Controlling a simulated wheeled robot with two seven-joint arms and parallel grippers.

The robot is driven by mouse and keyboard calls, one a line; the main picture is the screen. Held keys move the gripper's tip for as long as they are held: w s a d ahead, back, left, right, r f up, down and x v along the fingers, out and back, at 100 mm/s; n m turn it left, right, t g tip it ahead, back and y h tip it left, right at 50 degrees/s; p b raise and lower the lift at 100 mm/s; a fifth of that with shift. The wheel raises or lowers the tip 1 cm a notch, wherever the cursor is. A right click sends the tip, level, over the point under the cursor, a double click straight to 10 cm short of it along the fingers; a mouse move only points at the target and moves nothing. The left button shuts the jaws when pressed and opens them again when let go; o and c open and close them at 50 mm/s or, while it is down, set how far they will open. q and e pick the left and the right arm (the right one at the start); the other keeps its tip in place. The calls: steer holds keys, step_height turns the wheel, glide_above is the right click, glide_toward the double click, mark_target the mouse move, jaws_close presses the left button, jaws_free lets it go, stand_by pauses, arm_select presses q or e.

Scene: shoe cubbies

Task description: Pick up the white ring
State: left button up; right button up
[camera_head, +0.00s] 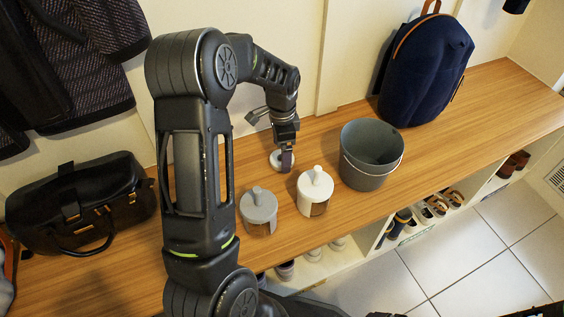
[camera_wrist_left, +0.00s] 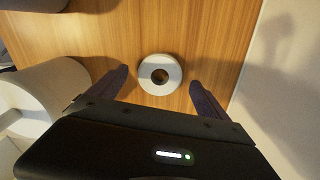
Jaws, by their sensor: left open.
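The white ring (camera_wrist_left: 160,88) lies flat on the wooden bench top in the left wrist view, its dark centre hole facing up. In the head view the white ring (camera_head: 277,160) is partly hidden behind my gripper. My left gripper (camera_head: 285,166) reaches down over it from above. In the left wrist view my left gripper (camera_wrist_left: 158,84) is open, one finger on each side of the ring with a gap to both. Nothing is between the fingers except the ring below. My right gripper is not seen.
On the bench (camera_head: 105,285) stand a white lidded jar (camera_head: 314,190), a grey lidded jar (camera_head: 258,212) and a grey bucket (camera_head: 371,155), close to my gripper. A black handbag (camera_head: 100,205) is at left, a navy backpack (camera_head: 425,70) at right. The wall is close behind.

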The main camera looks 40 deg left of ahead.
arm_select(q)
steer(key=shift+f, duration=0.95)
steer(key=c, duration=1.5)
steer(key=shift+r, duration=0.1)
steer(key=shift+c, duration=0.3)
step_height(320, 180, up, 10)
steer(key=p, duration=0.3)
steer(key=shift+r, duration=0.1)
